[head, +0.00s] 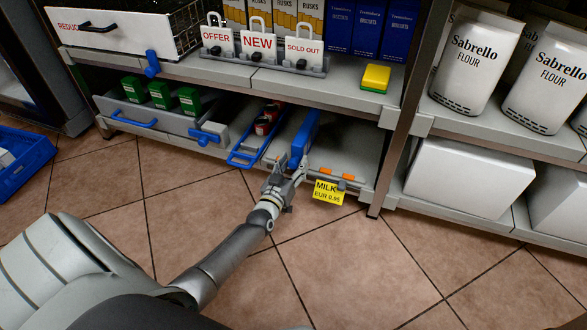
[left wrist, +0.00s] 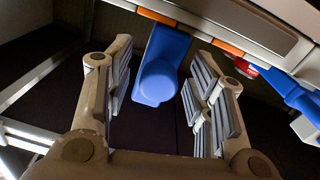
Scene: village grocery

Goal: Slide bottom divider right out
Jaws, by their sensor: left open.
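The blue divider (head: 306,133) stands upright on the bottom shelf, running from front to back. My left gripper (head: 289,170) is at its front end, at the shelf's front edge. In the left wrist view the divider's rounded blue front end (left wrist: 159,80) sits between the two spread fingers of the left gripper (left wrist: 157,92), with gaps visible on both sides. The gripper is open, and its fingers partly cover the divider's front in the head view. My right gripper is not in view.
A yellow MILK price tag (head: 328,192) hangs on the shelf edge right of my gripper. A blue-handled pusher (head: 247,148) with red-and-black items (head: 265,122) lies to the left. The bottom shelf (head: 350,150) right of the divider is bare. Floor in front is clear.

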